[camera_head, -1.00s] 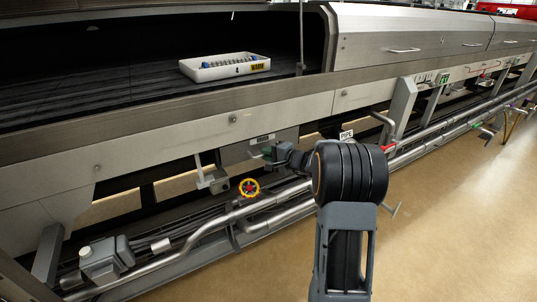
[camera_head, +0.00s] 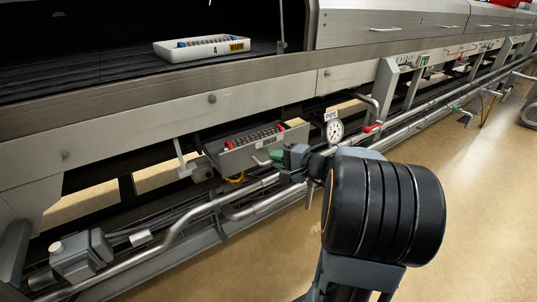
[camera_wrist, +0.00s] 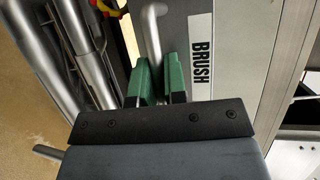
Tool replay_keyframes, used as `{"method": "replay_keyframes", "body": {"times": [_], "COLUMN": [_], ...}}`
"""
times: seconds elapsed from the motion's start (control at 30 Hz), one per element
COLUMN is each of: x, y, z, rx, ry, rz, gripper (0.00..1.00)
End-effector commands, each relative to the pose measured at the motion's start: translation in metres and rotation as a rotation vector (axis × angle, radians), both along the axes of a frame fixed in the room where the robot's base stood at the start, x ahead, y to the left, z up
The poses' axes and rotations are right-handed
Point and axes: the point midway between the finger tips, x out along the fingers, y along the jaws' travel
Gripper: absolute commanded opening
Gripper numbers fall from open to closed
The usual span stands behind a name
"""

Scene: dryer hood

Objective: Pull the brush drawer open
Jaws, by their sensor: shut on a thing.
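The brush drawer (camera_head: 257,148) is a grey metal box under the machine's side, pulled out so that its open top shows. A brush with dark bristles and red ends (camera_head: 255,137) lies inside. Its front carries a white label, which reads BRUSH in the wrist view (camera_wrist: 201,49). A bar handle (camera_wrist: 153,35) stands out from the front. My gripper (camera_head: 277,158) has green fingers and is at the handle. In the wrist view my gripper (camera_wrist: 160,80) is shut on the handle, one finger on each side of it.
Steel pipes (camera_head: 205,214) run below the drawer, with a yellow handwheel (camera_head: 236,179) close under it. A gauge (camera_head: 334,131) and red-handled valve (camera_head: 372,127) are to the right. A white tray (camera_head: 202,49) sits on the belt above.

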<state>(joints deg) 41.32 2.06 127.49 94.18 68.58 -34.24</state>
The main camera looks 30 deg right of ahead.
Motion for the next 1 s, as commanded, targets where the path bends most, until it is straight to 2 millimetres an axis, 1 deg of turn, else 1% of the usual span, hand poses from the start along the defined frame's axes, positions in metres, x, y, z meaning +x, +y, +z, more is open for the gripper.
{"method": "replay_keyframes", "body": {"times": [0.03,0.1,0.2,0.33,0.63,0.67,0.7,0.9,1.0], "x": [-0.006,-0.012,-0.017,-0.02,-0.02,-0.02,-0.02,-0.02,-0.02], "y": [-0.002,-0.002,-0.003,-0.003,-0.002,-0.002,-0.002,-0.002,-0.002], "z": [-0.001,-0.001,-0.001,0.0,0.0,0.0,0.0,0.0,0.0], "rx": [-0.001,-0.001,0.0,0.0,0.0,0.0,0.0,0.0,0.0], "ry": [0.0,0.001,0.001,0.001,0.001,0.0,0.0,0.0,0.0], "rz": [-0.003,-0.002,-0.002,0.0,0.001,0.001,0.001,0.001,0.001], "gripper": [0.0,0.0,0.0,0.0,0.0,0.14,0.17,0.36,0.37]}}
